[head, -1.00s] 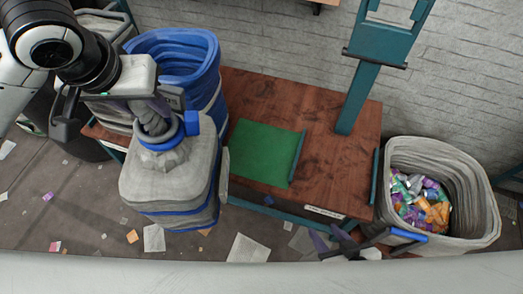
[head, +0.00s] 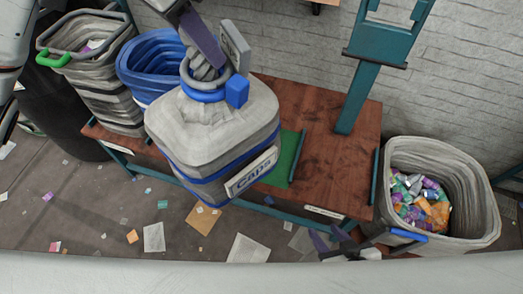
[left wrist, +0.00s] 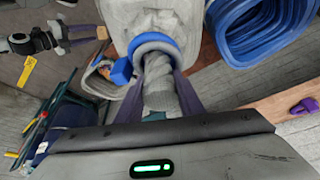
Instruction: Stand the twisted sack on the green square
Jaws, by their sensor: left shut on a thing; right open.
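The twisted sack (head: 212,130) is grey with blue bands, a blue collar and a "Caps" label. My left gripper (head: 203,58) is shut on its twisted neck, which also shows between the fingers in the left wrist view (left wrist: 157,85). The sack hangs slightly tilted over the front left of the wooden bench; I cannot tell its exact height. It covers most of the green square (head: 285,172), whose right part shows beside it. My right gripper (head: 333,240) is open and empty, low at the bench's front edge.
A blue bin (head: 150,65) and a grey bin with a green handle (head: 105,85) stand at the left. A grey bin of colourful pieces (head: 470,190) stands at the right.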

